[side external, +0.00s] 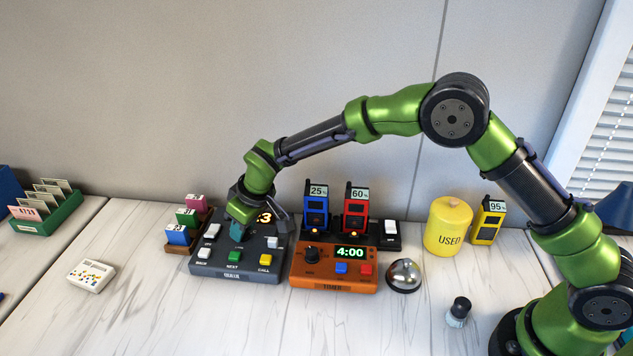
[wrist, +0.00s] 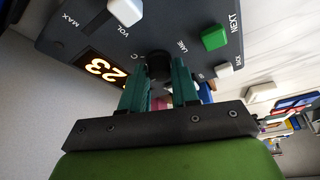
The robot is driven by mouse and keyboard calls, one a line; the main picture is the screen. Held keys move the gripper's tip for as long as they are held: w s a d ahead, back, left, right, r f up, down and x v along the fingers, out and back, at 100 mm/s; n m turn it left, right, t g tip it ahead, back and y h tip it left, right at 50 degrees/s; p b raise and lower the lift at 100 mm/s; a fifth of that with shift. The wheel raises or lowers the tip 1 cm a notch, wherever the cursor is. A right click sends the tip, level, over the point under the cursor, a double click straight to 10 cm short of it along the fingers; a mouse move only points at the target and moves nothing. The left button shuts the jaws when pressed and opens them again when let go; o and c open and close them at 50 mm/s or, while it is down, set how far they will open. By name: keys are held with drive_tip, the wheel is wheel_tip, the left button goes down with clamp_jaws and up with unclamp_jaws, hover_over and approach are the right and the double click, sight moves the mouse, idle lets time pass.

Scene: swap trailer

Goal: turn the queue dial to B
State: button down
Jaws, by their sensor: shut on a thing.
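The dark grey queue console (side external: 250,272) stands left of centre in the side view, with white, green and yellow keys and a lit display. In the side view my gripper (side external: 238,232) is down at the console's top face, and its fingers hide the dial there. In the wrist view the round black queue dial (wrist: 158,65) sits by the word LANE, between the teal fingers of my gripper (wrist: 162,82). The gripper is shut on the dial. A letter C shows beside the dial. The dial's pointer and the letter B cannot be made out.
An orange timer (side external: 335,280) reading 4:00 stands close right of the console, with a silver bell (side external: 403,275) beyond it. Coloured number blocks (side external: 187,218) stand close left. A yellow USED canister (side external: 447,228) is farther right.

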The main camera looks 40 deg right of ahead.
drive_tip(key=c, duration=0.9)
unclamp_jaws()
drive_tip(key=v, duration=1.7)
drive_tip(key=shift+a, duration=0.1)
drive_tip(key=s+d+r+m+t, duration=0.1)
drive_tip(key=s+d+m, duration=0.1)
drive_tip(key=s+d, duration=0.4)
drive_tip(key=s+d+r+m+t, duration=0.1)
drive_tip(key=s+d+r+m, duration=0.1)
drive_tip(key=s+d, duration=0.4)
drive_tip(key=s+d+r+m+t, duration=0.1)
drive_tip(key=s+d+m, duration=0.3)
drive_tip(key=s+d, duration=0.3)
drive_tip(key=shift+s+r, duration=0.15)
drive_tip(key=shift+s, duration=2.75)
